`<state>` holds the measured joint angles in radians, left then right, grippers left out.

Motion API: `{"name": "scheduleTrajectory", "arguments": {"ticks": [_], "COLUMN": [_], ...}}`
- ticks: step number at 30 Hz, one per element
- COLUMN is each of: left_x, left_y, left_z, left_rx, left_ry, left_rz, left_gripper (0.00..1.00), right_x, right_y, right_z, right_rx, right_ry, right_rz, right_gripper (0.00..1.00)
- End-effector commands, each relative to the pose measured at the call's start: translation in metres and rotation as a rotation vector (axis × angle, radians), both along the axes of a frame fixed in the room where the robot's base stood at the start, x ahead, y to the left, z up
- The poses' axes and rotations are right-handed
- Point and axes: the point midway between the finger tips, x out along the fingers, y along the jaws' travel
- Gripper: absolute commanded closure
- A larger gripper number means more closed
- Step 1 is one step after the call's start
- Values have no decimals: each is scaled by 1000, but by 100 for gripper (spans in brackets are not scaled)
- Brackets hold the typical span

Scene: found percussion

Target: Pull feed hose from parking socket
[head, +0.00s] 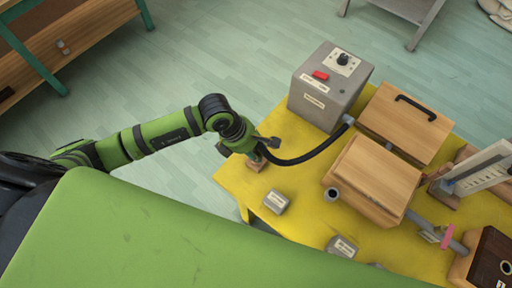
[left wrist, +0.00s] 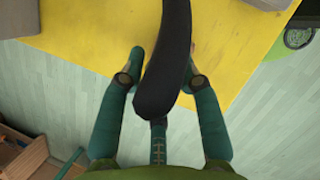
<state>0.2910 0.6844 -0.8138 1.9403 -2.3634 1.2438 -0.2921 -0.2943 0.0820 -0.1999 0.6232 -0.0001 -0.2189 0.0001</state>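In the left wrist view the hose (left wrist: 165,75) comes from the top and ends close to the camera. It passes between the two teal fingers of my left gripper (left wrist: 165,62) and hides the gap between their tips. I cannot tell if they touch it. A small wooden block (head: 255,164), perhaps the parking socket, stands under the gripper at the yellow table's corner. It is mostly hidden. My right gripper is not in view.
The grey box (head: 324,90) has a red switch and a knob. Wooden boxes (head: 375,175) stand right of it on the yellow table (head: 300,230). Small grey labelled blocks (head: 276,202) lie near the front edge.

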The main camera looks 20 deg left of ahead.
Motion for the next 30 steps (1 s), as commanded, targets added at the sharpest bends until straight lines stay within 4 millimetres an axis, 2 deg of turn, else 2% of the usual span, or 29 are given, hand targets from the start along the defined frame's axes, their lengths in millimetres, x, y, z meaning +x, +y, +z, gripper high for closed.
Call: {"name": "scheduleTrajectory", "arguments": {"ticks": [3, 6, 30], "left_x": [-1, -1, -2], "left_y": [-7, -8, -9], "left_z": [2, 3, 27], "left_rx": [-17, -20, -26], "left_ry": [-1, -1, -2], "left_rz": [-5, -5, -7], "left_gripper": [99, 99, 100], "right_x": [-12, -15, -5], "right_y": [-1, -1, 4], "right_z": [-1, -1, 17], "right_rx": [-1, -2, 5], "right_ry": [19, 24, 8], "right_rz": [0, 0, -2], "right_gripper": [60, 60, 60]}}
